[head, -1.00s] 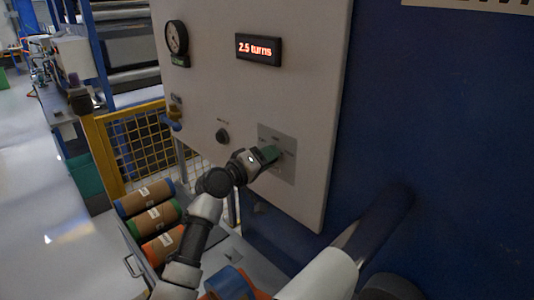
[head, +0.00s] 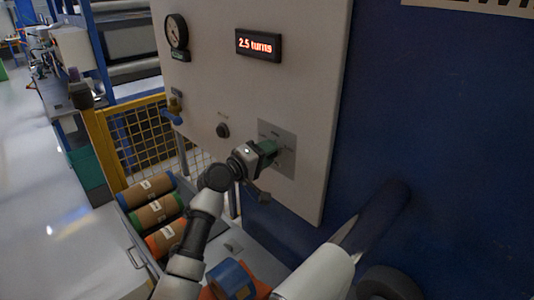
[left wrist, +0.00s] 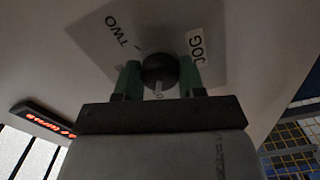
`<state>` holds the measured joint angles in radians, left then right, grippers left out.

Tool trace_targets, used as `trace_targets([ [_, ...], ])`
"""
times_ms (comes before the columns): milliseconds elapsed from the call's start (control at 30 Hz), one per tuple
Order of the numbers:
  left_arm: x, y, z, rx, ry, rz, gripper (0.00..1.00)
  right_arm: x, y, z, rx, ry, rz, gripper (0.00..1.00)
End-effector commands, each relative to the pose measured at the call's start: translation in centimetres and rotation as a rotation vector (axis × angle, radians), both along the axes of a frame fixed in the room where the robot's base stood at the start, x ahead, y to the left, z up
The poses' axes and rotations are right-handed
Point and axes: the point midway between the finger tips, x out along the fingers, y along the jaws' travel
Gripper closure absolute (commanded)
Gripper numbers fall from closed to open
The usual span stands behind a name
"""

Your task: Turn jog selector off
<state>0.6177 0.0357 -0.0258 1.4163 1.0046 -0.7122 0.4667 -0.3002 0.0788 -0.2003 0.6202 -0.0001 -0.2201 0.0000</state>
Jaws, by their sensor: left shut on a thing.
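The jog selector is a round dark knob (left wrist: 159,70) with a pale mark, on a grey label plate (head: 286,160) low on the white panel. In the left wrist view the plate reads TWO to the upper left and JOG to the right. The knob's mark faces the bottom of that view. My left gripper (head: 269,151) is at the plate, its green fingers on both sides of the knob and shut on it. In the head view the fingers mostly hide the knob. My right gripper is not in view.
The white panel (head: 285,95) also carries a red display (head: 258,46) reading 2.5 turns, a round gauge (head: 176,33) and a small black knob (head: 222,130). Wrapped rolls (head: 157,214) lie in a tray at lower left, beside a yellow mesh fence (head: 138,140).

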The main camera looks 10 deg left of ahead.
Motion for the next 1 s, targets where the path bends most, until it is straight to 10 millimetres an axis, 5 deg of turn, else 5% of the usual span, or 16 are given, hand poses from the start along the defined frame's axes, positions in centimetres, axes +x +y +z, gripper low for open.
trace_targets([
  [67, 0.0, 0.0, -0.2, -0.002, 0.004, 0.000, 0.84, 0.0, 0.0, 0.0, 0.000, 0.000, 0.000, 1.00],
  [100, 0.0, 0.0, -0.2, -0.002, 0.004, 0.000, 0.54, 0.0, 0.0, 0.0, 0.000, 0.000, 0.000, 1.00],
  [233, 0.0, 0.0, -0.1, -0.002, 0.003, -0.001, 0.35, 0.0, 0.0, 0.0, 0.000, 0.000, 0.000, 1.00],
  [633, -0.8, 0.6, -0.2, 0.000, 0.000, 0.000, 0.35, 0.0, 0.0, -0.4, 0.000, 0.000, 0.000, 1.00],
  [1000, -6.6, 4.5, -0.4, 0.002, -0.001, 0.002, 0.35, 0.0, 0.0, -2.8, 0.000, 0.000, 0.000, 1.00],
])
